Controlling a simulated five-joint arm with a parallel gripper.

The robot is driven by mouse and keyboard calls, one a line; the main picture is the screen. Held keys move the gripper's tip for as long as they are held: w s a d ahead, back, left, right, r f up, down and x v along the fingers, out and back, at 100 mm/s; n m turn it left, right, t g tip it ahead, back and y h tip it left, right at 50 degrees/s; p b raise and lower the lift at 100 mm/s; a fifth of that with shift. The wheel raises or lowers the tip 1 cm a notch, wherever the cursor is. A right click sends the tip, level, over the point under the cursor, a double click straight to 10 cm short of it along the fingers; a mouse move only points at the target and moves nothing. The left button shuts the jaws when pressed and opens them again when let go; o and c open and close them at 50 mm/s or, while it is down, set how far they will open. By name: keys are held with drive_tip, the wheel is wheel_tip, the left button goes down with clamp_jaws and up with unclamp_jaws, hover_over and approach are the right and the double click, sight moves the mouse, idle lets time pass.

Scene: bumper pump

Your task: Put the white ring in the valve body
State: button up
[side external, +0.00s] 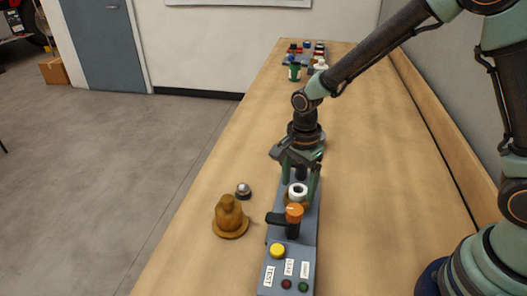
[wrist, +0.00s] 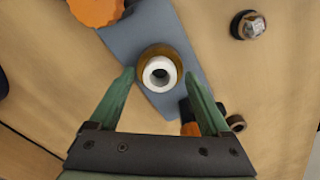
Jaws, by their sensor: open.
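The white ring (side external: 297,190) stands upright on its axis at the mouth of a brown-gold round body, which looks like the valve body (wrist: 147,53), on the blue-grey fixture. In the wrist view the white ring (wrist: 153,82) lies within the brown rim, hole facing up; how deep it sits I cannot tell. My gripper (side external: 299,184) is over it, pointing down, with its green fingers apart. In the wrist view my gripper (wrist: 160,74) has one finger on each side of the ring, with gaps showing between.
The fixture (side external: 272,238) carries an orange-capped black part (side external: 294,213) and a yellow button (side external: 277,251). A brown bell-shaped piece (side external: 230,214) and a small metal-topped part (side external: 243,190) stand left of it. A tray of parts (side external: 299,60) is far back. The table's right side is clear.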

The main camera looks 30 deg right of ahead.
wheel_tip(320, 180, up, 11)
drive_tip(key=s+d+r+n+t, duration=0.5)
drive_tip(key=s+d+r+n, duration=0.3)
drive_tip(key=n, duration=0.8)
drive_tip(key=shift+s+d+r+t, duration=0.3)
drive_tip(key=shift+s+d, duration=0.5)
drive_tip(key=shift+d, duration=0.25)
